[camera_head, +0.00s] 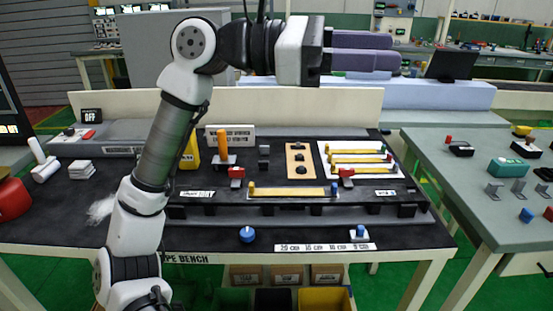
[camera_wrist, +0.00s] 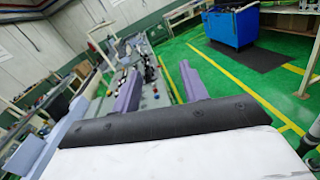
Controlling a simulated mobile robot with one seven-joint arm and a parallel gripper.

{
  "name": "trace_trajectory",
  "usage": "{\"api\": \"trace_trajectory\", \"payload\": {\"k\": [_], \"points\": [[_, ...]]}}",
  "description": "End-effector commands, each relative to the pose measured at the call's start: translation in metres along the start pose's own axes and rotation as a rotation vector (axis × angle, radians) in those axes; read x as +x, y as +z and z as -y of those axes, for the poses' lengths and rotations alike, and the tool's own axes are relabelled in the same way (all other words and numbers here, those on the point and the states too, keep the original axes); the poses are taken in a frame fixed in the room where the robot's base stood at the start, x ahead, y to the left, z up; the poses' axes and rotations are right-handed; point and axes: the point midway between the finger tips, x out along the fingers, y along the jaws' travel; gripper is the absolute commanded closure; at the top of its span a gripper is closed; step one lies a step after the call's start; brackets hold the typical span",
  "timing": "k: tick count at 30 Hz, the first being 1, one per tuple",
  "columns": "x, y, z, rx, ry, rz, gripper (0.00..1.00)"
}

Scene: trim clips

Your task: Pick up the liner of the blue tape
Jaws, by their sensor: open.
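Several yellow strips (camera_head: 355,160) lie on a white board (camera_head: 326,147) at the right rear of the bench, with small coloured ends. I cannot tell which one is the blue tape's liner. My gripper (camera_head: 396,51) is raised high above the bench, pointing right, open and empty. Its two purple fingers are apart in the wrist view (camera_wrist: 158,70).
Red clamps (camera_head: 237,173) stand along the fixture. An orange-handled tool (camera_head: 222,147) stands left of a wooden plate (camera_head: 300,160) with black knobs. A blue round knob (camera_head: 247,234) sits at the front. A grey table (camera_head: 470,210) stands to the right across a gap.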

Motion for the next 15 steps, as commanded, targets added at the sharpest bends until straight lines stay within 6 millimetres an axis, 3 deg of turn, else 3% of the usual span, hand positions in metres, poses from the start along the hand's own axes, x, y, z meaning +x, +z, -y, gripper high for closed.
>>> {"api": "trace_trajectory", "payload": {"k": [2,5,9,12,15], "points": [[0.013,-0.041,-0.033,0.006,0.017,-0.252,0.56],[0.004,-0.098,-0.067,-0.002,0.024,-0.567,0.56],[-0.052,-0.163,-0.099,-0.063,0.019,-1.002,0.56],[-0.106,-0.186,-0.108,-0.136,0.01,-1.261,0.56],[-0.152,-0.192,-0.107,-0.211,0.001,-1.445,0.56]]}}
